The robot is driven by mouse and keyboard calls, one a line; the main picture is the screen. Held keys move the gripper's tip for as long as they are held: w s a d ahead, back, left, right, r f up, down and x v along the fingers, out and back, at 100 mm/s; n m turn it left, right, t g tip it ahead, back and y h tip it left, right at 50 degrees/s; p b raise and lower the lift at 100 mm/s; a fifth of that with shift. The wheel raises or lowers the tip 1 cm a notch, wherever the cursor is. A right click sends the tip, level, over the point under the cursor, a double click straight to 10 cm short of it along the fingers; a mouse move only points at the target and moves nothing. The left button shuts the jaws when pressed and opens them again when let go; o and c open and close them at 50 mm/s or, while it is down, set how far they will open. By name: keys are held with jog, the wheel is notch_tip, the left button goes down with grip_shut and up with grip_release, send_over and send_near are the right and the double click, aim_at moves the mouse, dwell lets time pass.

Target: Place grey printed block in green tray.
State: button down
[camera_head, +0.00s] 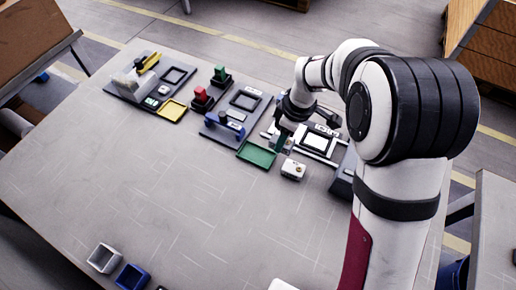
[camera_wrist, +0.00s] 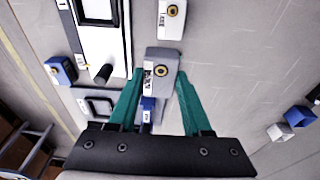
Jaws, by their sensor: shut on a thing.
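My gripper (camera_wrist: 160,85) has green fingers shut on the grey printed block (camera_wrist: 163,58), which shows a brass round fitting and a white printed label in the wrist view. In the head view my gripper (camera_head: 281,141) is just right of the green tray (camera_head: 257,154), a shallow rectangle on the table. The held block is hard to make out in the head view. I cannot make out the green tray in the wrist view.
A white block with a brass fitting (camera_head: 293,170) sits just in front of my gripper; it also shows in the wrist view (camera_wrist: 172,16). A device with a screen (camera_head: 316,142) stands to the right. A yellow tray (camera_head: 172,109) lies left. The table's front is mostly clear.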

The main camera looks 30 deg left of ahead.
jog(key=a+f, duration=0.1)
jog(key=a, duration=0.1)
jog(key=a+f, duration=0.1)
jog(key=a, duration=0.1)
jog(key=s+a+f, duration=0.1)
jog(key=a, duration=0.1)
jog(key=shift+a+f, duration=0.15)
jog(key=shift+f, duration=0.25)
jog(key=shift+a+f, duration=0.15)
jog(key=shift+f, duration=0.95)
jog(key=shift+a+f, duration=0.1)
jog(key=shift+f, duration=1)
jog(key=shift+c, duration=1.7)
grip_release()
jog(key=shift+f, duration=0.1)
